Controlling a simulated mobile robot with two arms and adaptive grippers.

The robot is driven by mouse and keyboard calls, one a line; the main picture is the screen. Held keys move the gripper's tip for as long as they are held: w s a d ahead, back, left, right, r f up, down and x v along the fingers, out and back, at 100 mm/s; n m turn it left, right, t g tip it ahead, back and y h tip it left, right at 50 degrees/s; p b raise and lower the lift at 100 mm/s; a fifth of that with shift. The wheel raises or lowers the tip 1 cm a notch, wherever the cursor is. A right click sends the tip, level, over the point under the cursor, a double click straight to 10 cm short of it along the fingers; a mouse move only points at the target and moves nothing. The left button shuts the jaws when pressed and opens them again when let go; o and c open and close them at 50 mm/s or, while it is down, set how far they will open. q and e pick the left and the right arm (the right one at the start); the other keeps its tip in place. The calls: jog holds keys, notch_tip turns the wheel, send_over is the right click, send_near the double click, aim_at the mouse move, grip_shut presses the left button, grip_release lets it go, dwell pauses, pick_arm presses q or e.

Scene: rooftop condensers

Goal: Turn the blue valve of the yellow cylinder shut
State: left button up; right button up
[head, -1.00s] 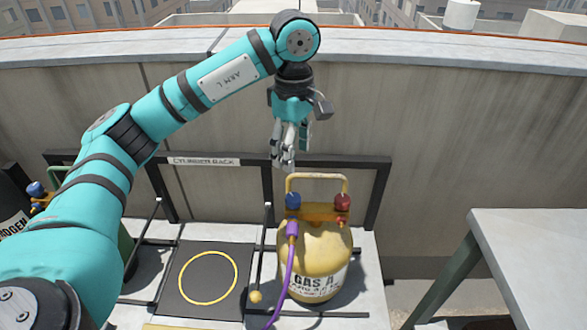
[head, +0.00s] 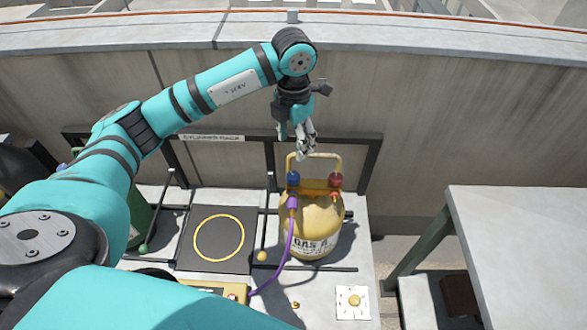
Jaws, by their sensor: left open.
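The yellow cylinder (head: 317,222), labelled GAS A, stands upright on the pale rack base. Its blue valve (head: 292,180) is at the top left and its red valve (head: 336,181) at the top right, with a yellow handle behind them. A purple hose (head: 286,247) runs from a fitting under the blue valve down to the left. My left gripper (head: 304,153) is open and empty, pointing down above the cylinder's handle. It is apart from the blue valve, a little above and behind it. My right gripper is not in view.
A black mat with a yellow ring (head: 219,238) lies left of the cylinder. A dark rack frame (head: 373,160) stands behind, before a wall. A grey table (head: 525,250) is at right. A yellow device (head: 225,290) sits in front, partly hidden by my arm.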

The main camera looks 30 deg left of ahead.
aim_at(293, 175)
pick_arm(q)
notch_tip(293, 175, down, 12)
jog(key=shift+f+p, duration=0.1)
jog(key=shift+p, duration=1.05)
jog(key=c, duration=1.1)
